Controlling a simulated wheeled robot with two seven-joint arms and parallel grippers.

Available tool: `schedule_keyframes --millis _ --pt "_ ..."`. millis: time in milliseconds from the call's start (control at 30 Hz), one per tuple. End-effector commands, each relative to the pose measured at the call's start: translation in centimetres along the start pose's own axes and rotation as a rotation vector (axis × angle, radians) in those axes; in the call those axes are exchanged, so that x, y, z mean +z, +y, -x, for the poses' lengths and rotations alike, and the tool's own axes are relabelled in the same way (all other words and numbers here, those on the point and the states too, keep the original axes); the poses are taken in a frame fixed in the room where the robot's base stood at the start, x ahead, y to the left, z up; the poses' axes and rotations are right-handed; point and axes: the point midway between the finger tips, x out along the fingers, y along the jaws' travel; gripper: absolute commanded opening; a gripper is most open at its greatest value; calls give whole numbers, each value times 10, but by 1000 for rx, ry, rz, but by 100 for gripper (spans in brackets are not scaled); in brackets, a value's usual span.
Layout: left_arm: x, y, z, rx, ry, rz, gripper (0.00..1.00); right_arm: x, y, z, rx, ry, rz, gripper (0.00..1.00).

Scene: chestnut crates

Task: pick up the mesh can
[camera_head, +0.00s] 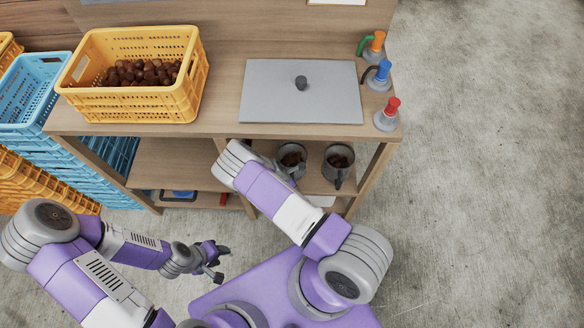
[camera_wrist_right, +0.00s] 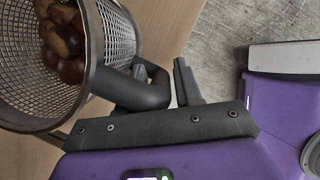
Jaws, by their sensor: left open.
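Two grey mesh cans with brown contents stand on the lower shelf in the head view, a left can (camera_head: 292,158) and a right can (camera_head: 338,165). My right arm reaches to the left can; its gripper is hidden there behind the arm. In the right wrist view a mesh can (camera_wrist_right: 85,25) with chestnuts is close at the upper left. Its thick dark handle lies at my right gripper (camera_wrist_right: 163,78), with one finger by the handle loop and the other outside it. Whether they press on it is unclear. My left gripper (camera_head: 218,262) is open and empty, away from the bench.
Blue crates (camera_head: 25,90) are stacked at left. The concrete floor at right is clear.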

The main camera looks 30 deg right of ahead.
Motion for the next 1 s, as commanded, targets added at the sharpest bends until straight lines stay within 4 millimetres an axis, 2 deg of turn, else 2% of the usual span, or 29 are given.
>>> schedule_keyframes --millis 167,267,400,800,1000 --pt "0 0 1 0 0 0 43 0 0 0 1 0 0 34" --pt "0 0 1 0 0 0 43 0 0 1 1 0 0 22" --pt "0 0 1 0 0 0 43 0 0 1 1 0 0 1" --pt "0 0 1 0 0 0 43 1 1 2 3 -1 -1 0" --pt "0 2 6 0 0 0 43 6 2 14 4 -1 -1 0"
